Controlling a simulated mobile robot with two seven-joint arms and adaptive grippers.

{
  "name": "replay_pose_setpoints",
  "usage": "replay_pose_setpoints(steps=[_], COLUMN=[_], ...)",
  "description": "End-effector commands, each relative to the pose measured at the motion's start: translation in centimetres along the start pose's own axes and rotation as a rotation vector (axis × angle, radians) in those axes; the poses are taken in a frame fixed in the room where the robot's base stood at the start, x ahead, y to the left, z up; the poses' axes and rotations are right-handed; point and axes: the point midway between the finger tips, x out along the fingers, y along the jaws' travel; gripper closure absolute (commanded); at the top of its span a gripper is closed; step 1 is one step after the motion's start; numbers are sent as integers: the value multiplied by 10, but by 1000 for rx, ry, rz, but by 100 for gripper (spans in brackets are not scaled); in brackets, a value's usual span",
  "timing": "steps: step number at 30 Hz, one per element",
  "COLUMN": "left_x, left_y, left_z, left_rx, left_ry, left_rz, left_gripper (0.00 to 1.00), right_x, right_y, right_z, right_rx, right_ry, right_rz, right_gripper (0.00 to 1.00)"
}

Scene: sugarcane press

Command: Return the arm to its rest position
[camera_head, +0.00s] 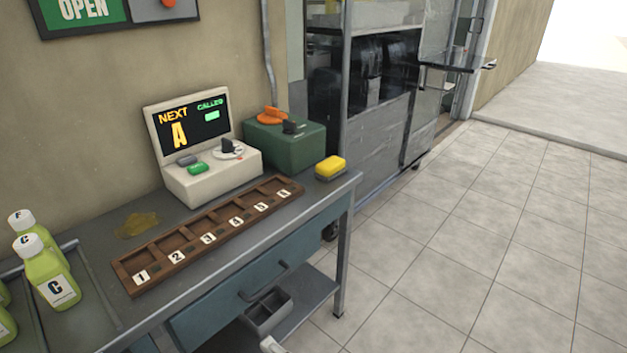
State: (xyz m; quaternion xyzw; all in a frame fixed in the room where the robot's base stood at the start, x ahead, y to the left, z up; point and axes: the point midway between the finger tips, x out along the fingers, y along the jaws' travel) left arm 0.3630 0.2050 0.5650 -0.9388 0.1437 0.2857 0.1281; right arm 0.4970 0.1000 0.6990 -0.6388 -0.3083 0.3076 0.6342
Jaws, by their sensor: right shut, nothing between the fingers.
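Only a small pale piece (270,345) shows at the bottom edge, below the counter's lower shelf. It seems to be part of my right gripper, which is shut and empty; most of it and its arm are out of the frame. It holds nothing that I can see. My left gripper is not in view.
A metal counter (95,265) bears green-labelled bottles (50,275), a numbered wooden rack (127,267), a display console (215,185), a green box (305,150) and a yellow sponge (331,166). A drawer (225,305) is below. Tiled floor (480,240) at right is clear.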

Motion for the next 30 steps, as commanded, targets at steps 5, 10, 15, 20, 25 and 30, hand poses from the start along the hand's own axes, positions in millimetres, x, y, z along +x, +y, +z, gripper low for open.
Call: replay_pose_setpoints(steps=[5,10,15,20,25,30], left_x=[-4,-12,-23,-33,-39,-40], left_y=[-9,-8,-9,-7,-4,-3], left_z=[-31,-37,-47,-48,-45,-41], left_rx=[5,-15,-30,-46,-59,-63], left_ry=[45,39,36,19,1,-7], left_rz=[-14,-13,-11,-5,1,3], left_gripper=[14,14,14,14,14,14], right_x=[-18,-69,-144,-230,-300,-326], right_y=[-11,-5,22,51,71,78], right_z=[-11,-34,-55,-68,-73,-74], right_rx=[-163,-503,-851,-1134,-1316,-1376], right_ry=[47,127,156,102,11,-31], right_rz=[29,166,405,673,876,945], right_gripper=[100,100,100,100,100,100])
